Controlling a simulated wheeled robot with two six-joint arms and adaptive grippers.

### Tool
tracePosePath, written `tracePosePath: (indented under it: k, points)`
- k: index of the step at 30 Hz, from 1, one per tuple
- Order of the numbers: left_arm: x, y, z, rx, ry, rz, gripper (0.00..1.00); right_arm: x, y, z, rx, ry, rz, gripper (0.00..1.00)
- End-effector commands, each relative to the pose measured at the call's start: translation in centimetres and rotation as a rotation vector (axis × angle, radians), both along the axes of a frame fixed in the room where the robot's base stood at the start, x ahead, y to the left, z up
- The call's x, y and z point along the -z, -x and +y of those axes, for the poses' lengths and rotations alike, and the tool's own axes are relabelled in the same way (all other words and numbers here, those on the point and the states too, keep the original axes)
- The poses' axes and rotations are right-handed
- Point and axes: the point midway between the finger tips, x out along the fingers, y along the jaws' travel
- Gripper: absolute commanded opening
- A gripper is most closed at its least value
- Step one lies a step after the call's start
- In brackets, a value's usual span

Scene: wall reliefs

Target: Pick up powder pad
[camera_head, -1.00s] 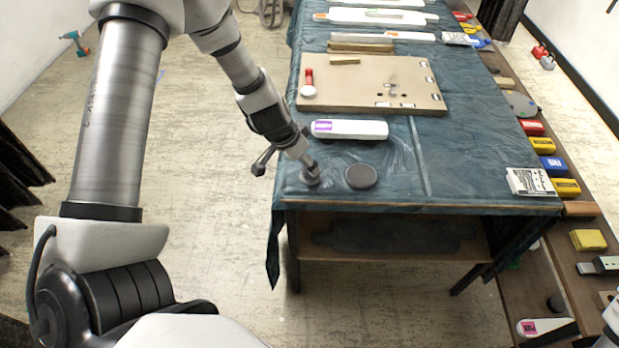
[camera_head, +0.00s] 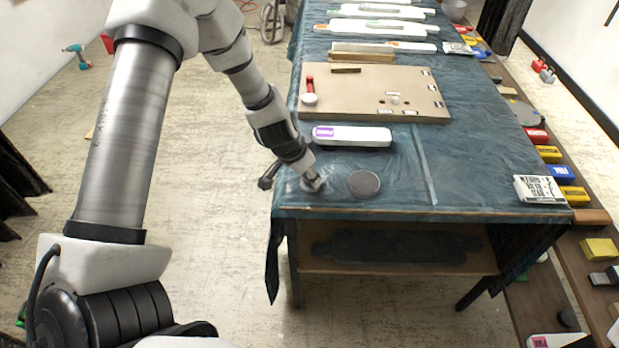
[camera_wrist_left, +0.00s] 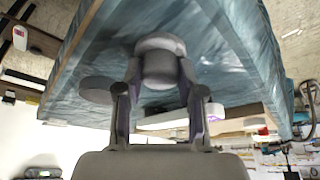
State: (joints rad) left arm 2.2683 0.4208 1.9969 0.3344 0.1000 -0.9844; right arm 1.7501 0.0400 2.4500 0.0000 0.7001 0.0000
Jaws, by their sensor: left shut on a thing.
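My left gripper (camera_head: 314,184) reaches down to the near left corner of the blue-covered table. In the left wrist view its two fingers (camera_wrist_left: 160,95) are shut on a round, pale grey powder pad (camera_wrist_left: 160,62), one finger on each side. In the head view the fingers mostly hide this pad, and a whitish smear of dust lies around it on the cover. I cannot tell whether the pad still touches the cover. A flat dark grey disc (camera_head: 364,184) lies just to the right, apart from the gripper. My right gripper is not in view.
A white tool with a purple label (camera_head: 352,136) lies just behind the disc. A brown board (camera_head: 375,90) with small parts lies farther back. A white printed box (camera_head: 540,189) stands at the right edge. The cover's front middle is clear.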

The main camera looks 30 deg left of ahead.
Motion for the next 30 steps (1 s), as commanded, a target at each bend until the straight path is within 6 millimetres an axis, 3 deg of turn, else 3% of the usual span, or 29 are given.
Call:
tracePosePath:
  k: [5, 14, 20, 30]
  points:
    - [-0.6, 0.0, 0.0, 0.0, 0.0, 0.001, 0.09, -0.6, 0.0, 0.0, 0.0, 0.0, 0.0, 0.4]
    - [-4.1, 0.0, 0.0, 0.0, 0.0, 0.0, 0.09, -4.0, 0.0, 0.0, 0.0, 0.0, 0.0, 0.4]
    - [-4.1, 4.2, -0.3, -0.002, 0.004, 0.003, 0.09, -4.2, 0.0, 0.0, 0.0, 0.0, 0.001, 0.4]
    - [-5.0, 13.7, -0.9, -0.002, 0.007, 0.004, 0.09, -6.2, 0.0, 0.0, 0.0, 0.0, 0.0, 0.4]
